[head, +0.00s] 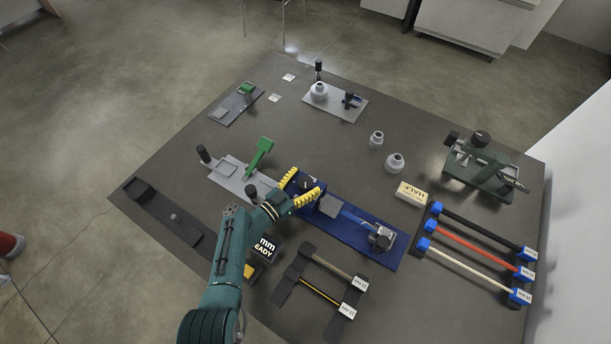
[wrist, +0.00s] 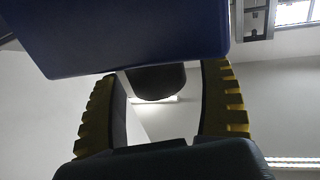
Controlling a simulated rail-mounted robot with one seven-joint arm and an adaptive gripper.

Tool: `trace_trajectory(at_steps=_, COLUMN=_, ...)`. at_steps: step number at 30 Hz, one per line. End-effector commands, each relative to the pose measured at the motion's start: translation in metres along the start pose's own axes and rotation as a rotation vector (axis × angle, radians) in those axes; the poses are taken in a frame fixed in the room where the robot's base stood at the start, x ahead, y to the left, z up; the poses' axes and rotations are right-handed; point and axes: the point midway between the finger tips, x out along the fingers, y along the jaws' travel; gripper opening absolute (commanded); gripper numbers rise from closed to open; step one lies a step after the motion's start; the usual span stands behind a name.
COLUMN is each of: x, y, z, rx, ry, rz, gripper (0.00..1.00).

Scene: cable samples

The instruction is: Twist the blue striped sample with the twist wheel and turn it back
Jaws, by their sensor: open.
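The twist rig is a long dark blue base (head: 372,252) in the middle of the table. A thin blue sample (head: 355,218) lies along it, running to a grey clamp (head: 381,237) at its right end; its stripes are too small to make out. My gripper (head: 299,187) has its yellow ridged fingers spread at the rig's left end, around the twist wheel's place; the wheel is mostly hidden there. In the wrist view a dark rounded knob (wrist: 157,82) shows between the open fingers, below a blue block (wrist: 130,35). Contact cannot be told.
A rack at the right holds black, red and white samples (head: 470,262) with blue ends. A smaller black rack (head: 285,287) stands in front. A green-handled fixture (head: 258,158) is close behind my gripper. A cream block (head: 411,193) lies right of the rig.

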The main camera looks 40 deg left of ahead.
Motion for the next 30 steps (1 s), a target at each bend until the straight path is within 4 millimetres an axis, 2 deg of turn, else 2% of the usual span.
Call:
trace_trajectory(at_steps=5, x=0.000, y=0.001, z=-0.017, rx=0.004, ry=0.002, rz=0.000, gripper=0.77)
trace_trajectory(at_steps=15, x=0.000, y=0.001, z=-0.080, rx=0.004, ry=0.001, rz=-0.001, gripper=0.77)
trace_trajectory(at_steps=18, x=0.000, y=0.001, z=-0.091, rx=0.001, ry=0.000, rz=-0.001, gripper=0.77)
trace_trajectory(at_steps=22, x=0.000, y=0.000, z=-0.097, rx=0.000, ry=-0.001, rz=-0.001, gripper=0.77)
trace_trajectory(at_steps=30, x=0.002, y=0.003, z=-0.096, rx=0.014, ry=0.001, rz=0.000, gripper=0.77)
